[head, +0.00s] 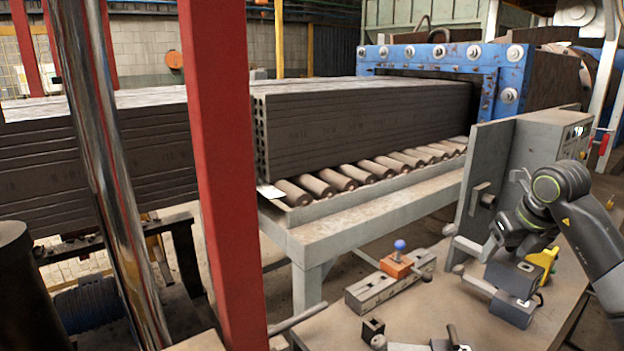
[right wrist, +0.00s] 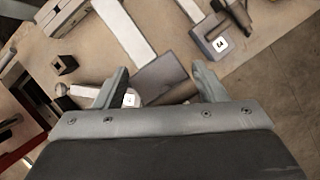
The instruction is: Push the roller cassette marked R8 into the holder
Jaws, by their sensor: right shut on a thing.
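My right gripper (head: 503,240) is over the right part of the table in the head view. In the right wrist view its fingers (right wrist: 160,88) stand on either side of a dark grey piece (right wrist: 170,93) and are shut on it. My left gripper is not seen.
Dark blocks (head: 513,309) and a yellow part (head: 545,258) sit near the gripper. A small hollow block (head: 372,329) and a labelled block (right wrist: 213,37) lie on the table (head: 340,328). A grey control cabinet (head: 545,140) and a roller conveyor (head: 345,215) stand behind.

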